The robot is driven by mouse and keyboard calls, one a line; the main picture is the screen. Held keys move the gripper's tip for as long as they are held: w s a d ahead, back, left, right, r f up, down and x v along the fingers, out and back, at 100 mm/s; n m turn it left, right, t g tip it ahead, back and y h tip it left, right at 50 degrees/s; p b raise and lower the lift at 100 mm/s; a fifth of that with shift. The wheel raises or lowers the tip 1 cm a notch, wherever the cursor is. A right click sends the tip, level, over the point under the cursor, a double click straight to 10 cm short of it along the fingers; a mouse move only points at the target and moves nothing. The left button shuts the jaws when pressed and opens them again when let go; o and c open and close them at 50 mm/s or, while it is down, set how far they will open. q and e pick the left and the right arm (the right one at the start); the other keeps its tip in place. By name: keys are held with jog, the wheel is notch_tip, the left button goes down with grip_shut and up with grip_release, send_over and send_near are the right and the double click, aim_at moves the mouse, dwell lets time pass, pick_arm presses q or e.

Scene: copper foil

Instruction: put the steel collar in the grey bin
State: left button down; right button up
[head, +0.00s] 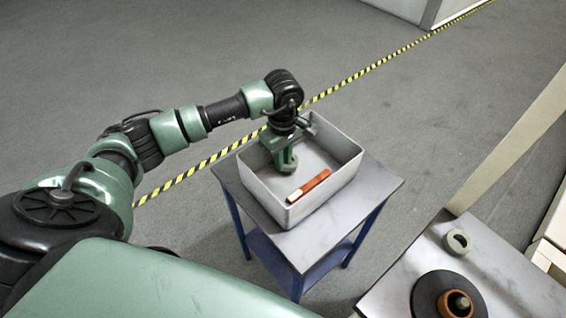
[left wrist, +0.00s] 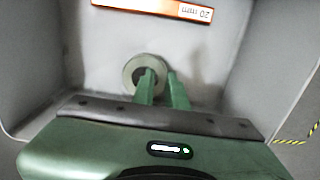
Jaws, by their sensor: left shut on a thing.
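The grey bin (head: 345,179) stands on a small blue-legged table, and its walls also show in the left wrist view (left wrist: 285,70). My left gripper (head: 286,164) reaches down inside it. In the left wrist view, my left gripper (left wrist: 162,82) is shut on a grey ring, which looks like the steel collar (left wrist: 131,75). One finger appears to be in the ring's hole and the other outside its wall. In the head view the ring is hidden by the gripper. Whether it touches the bin floor is unclear. My right gripper is not in view.
An orange bar (head: 310,185), marked 20 mm, lies in the bin close to the gripper. On another table (head: 400,287) at the right are a similar greyish ring (head: 458,242) and a black disc (head: 427,297) with a copper-coloured piece (head: 459,303).

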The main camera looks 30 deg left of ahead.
pick_arm(q)
notch_tip(320, 180, down, 2)
jog(key=shift+f, duration=0.1)
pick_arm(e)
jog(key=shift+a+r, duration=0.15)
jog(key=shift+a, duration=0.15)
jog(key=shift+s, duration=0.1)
pick_arm(q)
jog(key=shift+f, duration=0.15)
jog(key=c, duration=1.4)
grip_release()
jog(key=shift+c, duration=0.2)
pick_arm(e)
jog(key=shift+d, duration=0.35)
